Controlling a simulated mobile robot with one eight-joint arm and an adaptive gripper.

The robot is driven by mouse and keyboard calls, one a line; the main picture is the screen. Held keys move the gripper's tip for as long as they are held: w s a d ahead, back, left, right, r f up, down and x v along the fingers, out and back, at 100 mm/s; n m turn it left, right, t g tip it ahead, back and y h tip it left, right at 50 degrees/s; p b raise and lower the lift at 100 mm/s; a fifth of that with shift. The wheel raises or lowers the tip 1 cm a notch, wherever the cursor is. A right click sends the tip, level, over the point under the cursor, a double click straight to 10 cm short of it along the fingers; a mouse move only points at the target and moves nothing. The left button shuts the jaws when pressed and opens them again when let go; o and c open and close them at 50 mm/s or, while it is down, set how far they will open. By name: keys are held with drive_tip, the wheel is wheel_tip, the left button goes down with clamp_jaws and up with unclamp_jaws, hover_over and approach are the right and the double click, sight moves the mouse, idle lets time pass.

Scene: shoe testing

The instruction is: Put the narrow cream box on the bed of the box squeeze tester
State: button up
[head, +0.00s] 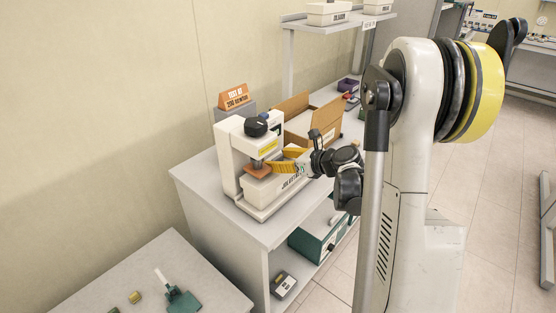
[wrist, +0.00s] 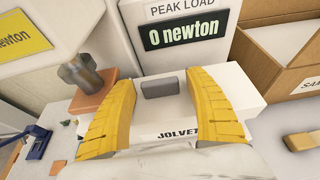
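The narrow cream box (head: 272,187), with dark lettering on its side, lies on the bed (head: 258,211) of the box squeeze tester (head: 230,160). The ram's orange-brown foot (head: 257,171) is at the box's left end; I cannot tell whether they touch. My gripper (head: 275,167) reaches in from the right, just above the box. In the wrist view its yellow fingers (wrist: 165,76) are spread apart over the cream box (wrist: 180,108), with nothing visibly clamped between them. The lettered side is partly hidden by the gripper. The tester's display (wrist: 185,30) reads 0 newton.
An open cardboard carton (head: 330,122) stands behind the tester on the same bench (head: 210,180). An orange sign (head: 233,97) is behind it at left. A lower table (head: 130,270) holds small tools. A shelf with cream boxes (head: 328,13) is above.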

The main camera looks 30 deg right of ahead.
drive_tip(key=shift+r, duration=0.2)
drive_tip(key=shift+s+d+r+p, duration=0.15)
drive_tip(key=shift+s+p, duration=0.15)
drive_tip(key=shift+p, duration=0.05)
drive_tip(key=p+v, duration=0.3)
drive_tip(key=v, duration=0.8)
drive_tip(key=s+a+r+n+g+h, duration=0.1)
drive_tip(key=s+a+r+n+g, duration=0.15)
drive_tip(key=a+n, duration=0.55)
drive_tip(key=s+a+r+n+g, duration=0.1)
drive_tip(key=s+a+n+g, duration=0.15)
drive_tip(key=a+n, duration=0.5)
drive_tip(key=s+a+r+n+h, duration=0.1)
drive_tip(key=s+a+n+h, duration=0.2)
drive_tip(key=s+n, duration=0.9)
drive_tip(key=a+n, duration=0.3)
drive_tip(key=n, duration=0.1)
drive_tip(key=shift+a+r+g+h, duration=0.2)
drive_tip(key=shift+r+g+h, duration=0.1)
drive_tip(key=shift+r, duration=0.1)
